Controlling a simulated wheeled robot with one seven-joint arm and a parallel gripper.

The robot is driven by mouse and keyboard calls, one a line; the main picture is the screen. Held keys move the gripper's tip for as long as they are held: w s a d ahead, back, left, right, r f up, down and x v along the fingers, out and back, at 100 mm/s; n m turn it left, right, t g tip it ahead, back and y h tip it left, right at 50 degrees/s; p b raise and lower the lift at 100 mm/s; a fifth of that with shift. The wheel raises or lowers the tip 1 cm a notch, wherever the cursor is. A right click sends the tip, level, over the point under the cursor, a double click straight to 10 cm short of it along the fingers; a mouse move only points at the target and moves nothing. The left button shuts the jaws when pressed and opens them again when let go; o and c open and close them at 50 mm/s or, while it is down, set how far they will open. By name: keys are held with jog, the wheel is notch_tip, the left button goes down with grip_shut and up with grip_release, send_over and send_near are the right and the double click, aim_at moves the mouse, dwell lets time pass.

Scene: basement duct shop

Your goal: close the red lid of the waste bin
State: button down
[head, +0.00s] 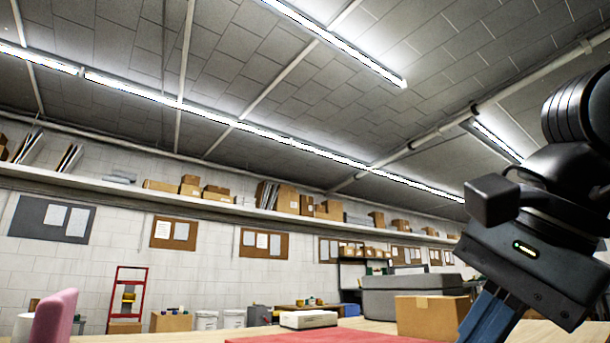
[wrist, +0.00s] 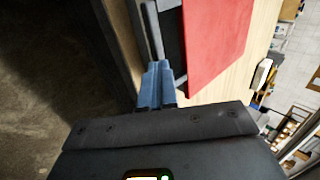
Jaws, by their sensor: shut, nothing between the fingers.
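A flat red panel (wrist: 212,45) lies on a pale wooden surface in the wrist view. Its red top also shows at the bottom edge of the head view (head: 325,339). I cannot tell whether it is the bin's lid or a mat. A dark grey thing with a grey bar (wrist: 152,30) is beside its left edge, near the wooden edge. No waste bin can be made out for certain. My gripper (head: 484,320) is at the lower right in the head view. Its blue fingers (wrist: 157,85) are together and empty, left of the red panel in the wrist view.
A cardboard box (head: 432,316) and a white box (head: 308,319) are by the wooden top. A grey case (head: 410,283) is behind. A pink rounded thing (head: 53,318) is at lower left. White buckets (head: 206,320) and a red hand truck (head: 128,292) stand by the far wall.

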jog(key=shift+s+f, duration=0.1)
jog(key=shift+f, duration=0.3)
jog(key=p+v, duration=0.5)
jog(key=v, duration=0.8)
jog(key=shift+s+d+f, duration=0.2)
jog(key=shift+s+f, duration=0.05)
jog(key=shift+f, duration=0.05)
